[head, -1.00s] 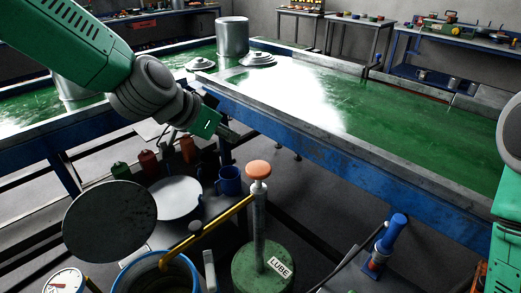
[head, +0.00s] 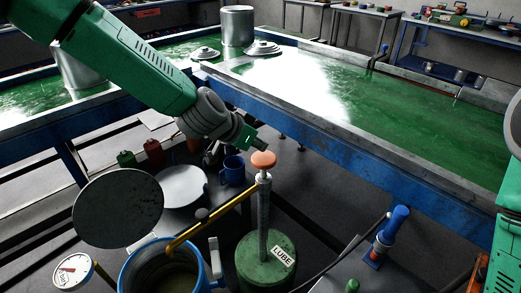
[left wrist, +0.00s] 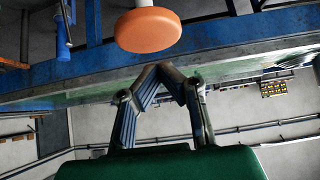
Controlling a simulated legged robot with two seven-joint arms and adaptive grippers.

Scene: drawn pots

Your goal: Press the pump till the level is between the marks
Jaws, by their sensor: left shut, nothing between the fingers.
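The pump has an orange knob (head: 263,159) on an upright grey rod (head: 263,220) over a green base marked LUBE (head: 258,267). A yellow spout (head: 225,222) slants from the rod to the blue pot (head: 150,245). The pot's inside is dark; I cannot read its level or any marks. My left gripper (head: 262,147) is shut and empty, close above and behind the knob in the head view; I cannot tell whether it touches. In the left wrist view the closed fingers (left wrist: 170,68) are apart in the picture from the knob (left wrist: 148,30). My right gripper is out of view.
A round dark lid (head: 118,208) stands tilted behind the pot. A white dial gauge (head: 73,272) is at lower left. A blue mug (head: 233,170) and a blue-handled tool (head: 388,237) flank the pump. A long green-topped bench (head: 400,130) runs behind.

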